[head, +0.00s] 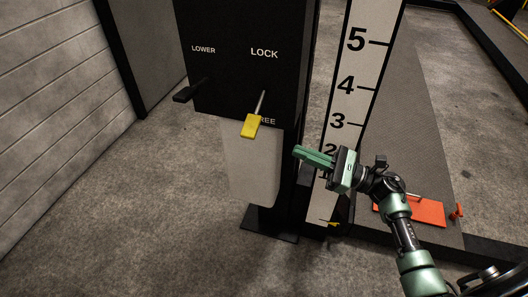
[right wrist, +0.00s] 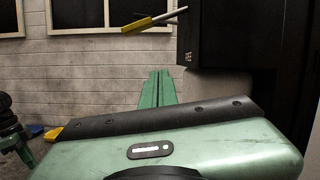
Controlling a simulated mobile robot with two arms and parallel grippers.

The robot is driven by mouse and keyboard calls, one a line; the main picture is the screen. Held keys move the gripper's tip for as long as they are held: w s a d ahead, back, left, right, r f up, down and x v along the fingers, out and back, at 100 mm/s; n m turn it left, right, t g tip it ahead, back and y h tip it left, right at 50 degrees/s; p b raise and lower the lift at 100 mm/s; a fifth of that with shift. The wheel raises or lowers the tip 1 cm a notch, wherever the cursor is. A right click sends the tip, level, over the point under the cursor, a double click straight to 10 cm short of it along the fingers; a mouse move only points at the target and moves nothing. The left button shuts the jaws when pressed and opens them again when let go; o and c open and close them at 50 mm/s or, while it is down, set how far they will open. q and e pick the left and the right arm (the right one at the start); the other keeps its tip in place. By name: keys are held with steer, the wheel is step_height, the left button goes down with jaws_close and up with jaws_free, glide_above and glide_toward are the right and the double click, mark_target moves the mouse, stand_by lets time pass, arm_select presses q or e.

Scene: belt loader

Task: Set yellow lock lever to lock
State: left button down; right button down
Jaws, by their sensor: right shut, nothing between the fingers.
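The yellow lock lever (head: 251,126) sticks out from the black control panel (head: 225,75) on a thin metal rod. Its yellow handle hangs down over the lower label, which reads partly "REE", below the word LOCK (head: 264,54). In the right wrist view the yellow handle (right wrist: 137,25) shows at the top, ahead of and above the fingers. My right gripper (head: 298,151) is shut and empty, to the right of and a little below the handle, apart from it. Its green fingers (right wrist: 157,86) lie together in the right wrist view. My left gripper is not in the head view.
A black lever (head: 188,92) stands out at the panel's left, under LOWER. A numbered scale post (head: 350,85) rises just right of the panel, close to my right arm. An orange plate (head: 418,212) lies at the right. The floor left of the panel is clear.

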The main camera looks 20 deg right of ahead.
mark_target(256, 112)
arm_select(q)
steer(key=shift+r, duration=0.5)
arm_select(e)
steer(key=shift+s+a+r+n+g+y, duration=0.2)
steer(key=shift+n+g, duration=0.25)
steer(key=shift+n, duration=0.35)
steer(key=shift+s+a+r+n+g+y, duration=0.15)
steer(key=shift+s+n+g, duration=0.25)
steer(key=shift+n, duration=0.4)
steer(key=shift+w, duration=0.1)
